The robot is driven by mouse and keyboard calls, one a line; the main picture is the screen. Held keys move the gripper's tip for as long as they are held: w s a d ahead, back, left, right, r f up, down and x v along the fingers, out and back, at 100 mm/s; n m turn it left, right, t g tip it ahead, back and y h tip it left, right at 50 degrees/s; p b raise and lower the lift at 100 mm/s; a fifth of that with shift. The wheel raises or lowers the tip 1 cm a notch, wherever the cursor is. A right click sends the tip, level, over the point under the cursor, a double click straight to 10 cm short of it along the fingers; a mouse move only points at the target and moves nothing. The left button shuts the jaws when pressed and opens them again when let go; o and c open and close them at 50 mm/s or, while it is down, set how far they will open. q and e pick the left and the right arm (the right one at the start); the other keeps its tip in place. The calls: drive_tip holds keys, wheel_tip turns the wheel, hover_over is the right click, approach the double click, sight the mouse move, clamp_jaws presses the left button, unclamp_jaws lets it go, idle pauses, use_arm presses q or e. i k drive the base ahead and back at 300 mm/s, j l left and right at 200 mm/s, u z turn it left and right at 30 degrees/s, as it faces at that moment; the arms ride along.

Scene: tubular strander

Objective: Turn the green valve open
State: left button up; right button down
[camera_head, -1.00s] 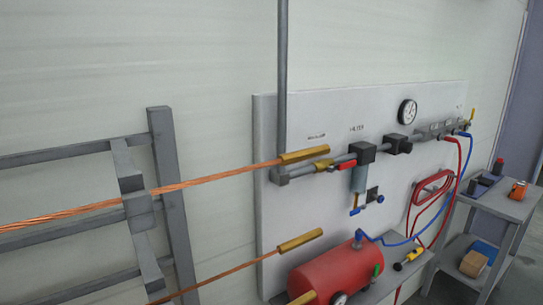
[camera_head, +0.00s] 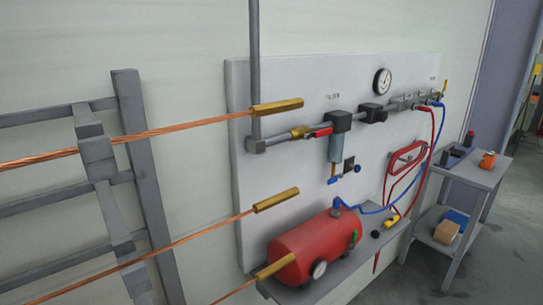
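A small green part (camera_head: 355,239), which looks like the green valve's handle, sits at the right end of the red tank (camera_head: 305,246). It is too small to tell which way it is turned. The tank lies on a grey shelf (camera_head: 318,287) below the white panel (camera_head: 290,165). A red-handled valve (camera_head: 321,132) sits on the pipe above, and a blue handle (camera_head: 334,181) hangs below the filter (camera_head: 336,150). Neither of my grippers is in view.
Copper strands (camera_head: 190,125) with brass ends (camera_head: 277,108) cross in front of the panel, beside a grey frame (camera_head: 145,190) at left. Red and blue hoses (camera_head: 375,211) hang at right. A grey cart (camera_head: 482,175) stands right of the panel; floor (camera_head: 500,265) shows beyond it.

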sight(355, 233)
drive_tip(key=l, duration=0.6)
drive_tip(key=i+l, duration=0.15)
drive_tip(key=l, duration=1.1)
drive_tip(key=i+u, duration=0.05)
